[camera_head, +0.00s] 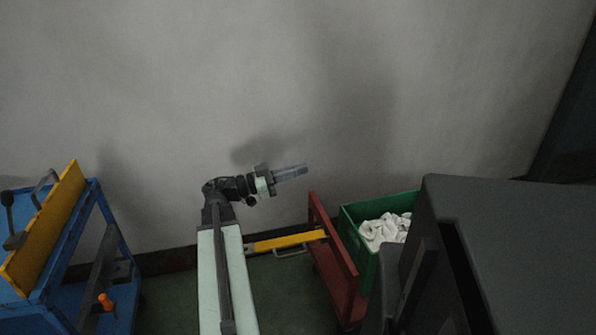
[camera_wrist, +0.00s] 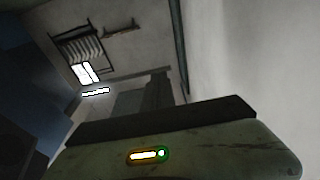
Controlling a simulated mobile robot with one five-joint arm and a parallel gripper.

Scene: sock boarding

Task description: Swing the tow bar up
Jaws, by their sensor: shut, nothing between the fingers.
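The yellow tow bar (camera_head: 285,242) lies about level, low down, reaching left from the red cart (camera_head: 337,262). A pale loop handle (camera_head: 291,252) hangs under it. The bar's left end is partly hidden behind my pale arm. My gripper (camera_head: 305,169) is shut and empty, pointing right, above the tow bar in the picture and apart from it, in front of the grey wall. The tow bar does not show in the wrist view.
A green crate (camera_head: 353,232) with white socks (camera_head: 386,229) sits on the red cart. A blue cart (camera_head: 120,297) with a yellow board (camera_head: 45,228) stands left. A large dark cabinet (camera_head: 520,250) fills the lower right. A rack (camera_wrist: 80,45) shows in the wrist view.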

